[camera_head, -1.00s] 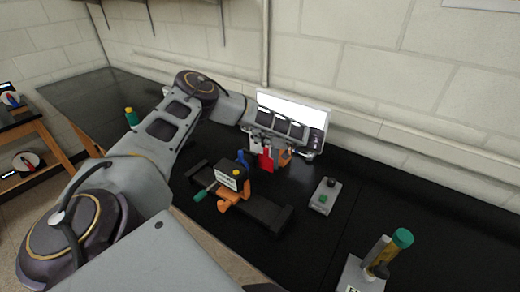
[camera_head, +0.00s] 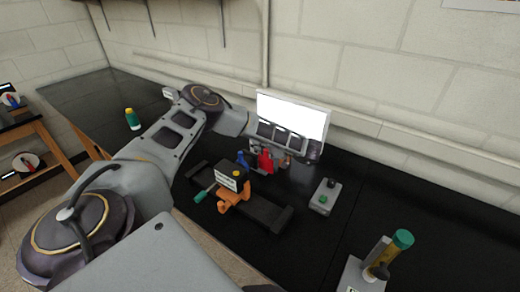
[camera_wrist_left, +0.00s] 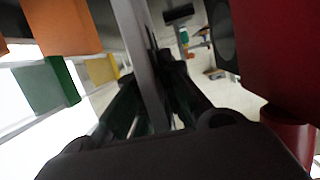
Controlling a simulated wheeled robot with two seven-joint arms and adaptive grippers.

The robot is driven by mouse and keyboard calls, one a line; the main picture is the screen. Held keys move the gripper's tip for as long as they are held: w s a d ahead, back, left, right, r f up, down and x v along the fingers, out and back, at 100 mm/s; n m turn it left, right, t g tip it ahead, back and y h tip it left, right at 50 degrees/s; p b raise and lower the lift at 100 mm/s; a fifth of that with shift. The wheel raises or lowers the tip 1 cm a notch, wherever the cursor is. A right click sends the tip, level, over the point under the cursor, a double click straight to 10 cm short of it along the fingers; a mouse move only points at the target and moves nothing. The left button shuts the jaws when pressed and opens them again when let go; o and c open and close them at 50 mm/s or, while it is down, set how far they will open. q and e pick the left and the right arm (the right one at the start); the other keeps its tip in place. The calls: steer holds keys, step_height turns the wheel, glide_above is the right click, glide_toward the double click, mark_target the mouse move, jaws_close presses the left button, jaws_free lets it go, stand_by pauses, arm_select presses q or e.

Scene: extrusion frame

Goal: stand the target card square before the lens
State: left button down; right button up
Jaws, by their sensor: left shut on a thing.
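My left gripper (camera_head: 284,160) is at the end of the arm, low in front of the bright white panel, beside a red upright piece (camera_head: 265,160). In the left wrist view its dark fingers (camera_wrist_left: 155,105) are shut on a thin grey plate seen edge-on (camera_wrist_left: 140,50); I cannot tell if this is the target card. A black rail (camera_head: 262,208) on the bench carries an orange mount (camera_head: 232,198) with a white labelled block (camera_head: 228,181). I cannot make out the lens. My right gripper is not in view.
The bright white panel (camera_head: 293,113) stands behind the wrist near the wall. A grey control box (camera_head: 325,196) with a green button is right of the rail. A green-topped stand (camera_head: 402,239) is at front right. A green-and-yellow bottle (camera_head: 132,119) stands far left.

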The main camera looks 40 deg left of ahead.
arm_select(q)
steer(key=shift+f, duration=1.15)
steer(key=c, duration=1.6)
jaws_free()
steer(key=shift+f, duration=0.15)
steer(key=shift+o, duration=0.2)
steer(key=v, duration=1.2)
steer(key=shift+r+b, duration=0.25)
steer(key=shift+b, duration=0.15)
